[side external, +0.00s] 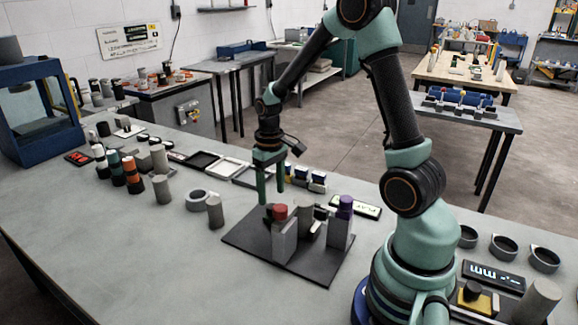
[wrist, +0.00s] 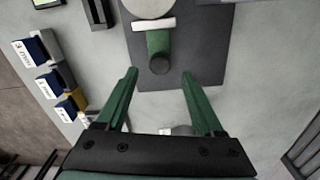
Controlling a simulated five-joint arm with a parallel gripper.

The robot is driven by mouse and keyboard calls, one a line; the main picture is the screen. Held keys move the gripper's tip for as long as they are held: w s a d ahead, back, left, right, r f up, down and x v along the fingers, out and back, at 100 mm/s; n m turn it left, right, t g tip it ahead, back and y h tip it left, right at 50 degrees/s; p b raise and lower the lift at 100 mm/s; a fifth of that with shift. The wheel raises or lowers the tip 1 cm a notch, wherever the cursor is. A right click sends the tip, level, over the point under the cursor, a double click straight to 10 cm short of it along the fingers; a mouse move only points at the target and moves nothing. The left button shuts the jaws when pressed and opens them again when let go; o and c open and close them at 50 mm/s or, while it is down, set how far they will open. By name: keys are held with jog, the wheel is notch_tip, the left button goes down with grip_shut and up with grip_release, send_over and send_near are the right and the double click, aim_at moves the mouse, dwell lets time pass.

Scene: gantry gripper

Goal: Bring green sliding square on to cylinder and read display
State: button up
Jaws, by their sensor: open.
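My gripper (side external: 271,196) is open and points down over the far edge of a dark baseplate (side external: 254,243). It also shows in the wrist view (wrist: 160,75), its two green fingers spread and nothing between the tips. Beyond the tips, on the baseplate (wrist: 209,45), lies a green piece (wrist: 158,42) with a dark round end, below a white bar and a grey disc; it may be the green slider. The slider is not clear there.
A lit display (side external: 493,276) sits at the right by grey rings. A grey cylinder (side external: 215,212) and ring (side external: 197,200) stand left of the baseplate. Blue-white boxes (wrist: 47,83) lie left in the wrist view. The front table is clear.

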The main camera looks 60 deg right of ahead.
notch_tip(320, 180, up, 8)
jog(key=shift+r, duration=0.15)
dwell(0.9)
jog(key=s+a+r+n+t, duration=0.1)
jog(key=s+a+r+t, duration=0.1)
jog(key=a, duration=0.4)
jog(key=s+a+r+n+t, duration=0.1)
jog(key=s+a+r+t, duration=0.2)
jog(key=s+a+r, duration=0.2)
jog(key=shift+s+a+r+t, duration=0.2)
jog(key=shift+a+r+t, duration=0.1)
jog(key=shift+a+r, duration=0.6)
jog(key=shift+a+f, duration=0.1)
